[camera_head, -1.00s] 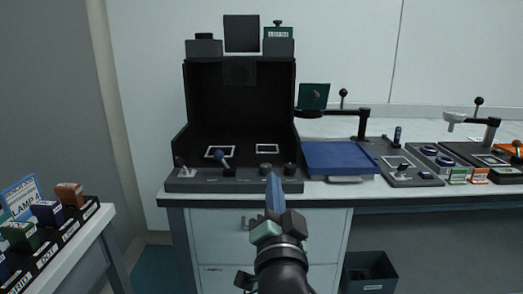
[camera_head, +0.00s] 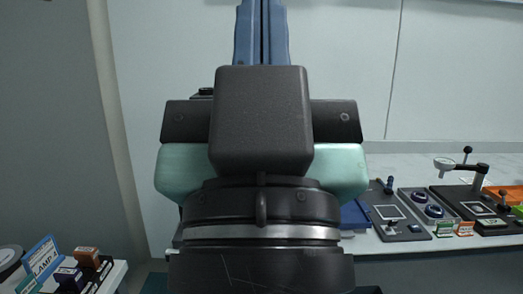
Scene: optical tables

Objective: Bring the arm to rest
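My gripper (camera_head: 262,10) stands upright close in front of the camera and fills the middle of the view. Its two blue fingers point up and lie side by side with only a thin dark line between them. Nothing shows between them. The fingertips reach the top edge of the picture. My dark wrist with a silver ring is below, at the bottom of the view.
The bench (camera_head: 440,243) runs to the right with a blue tray (camera_head: 353,216), several small devices and a black lens stand (camera_head: 482,178). At lower left, a side table holds a black rack with coloured blocks (camera_head: 87,256) and a LAMP A sign (camera_head: 42,257).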

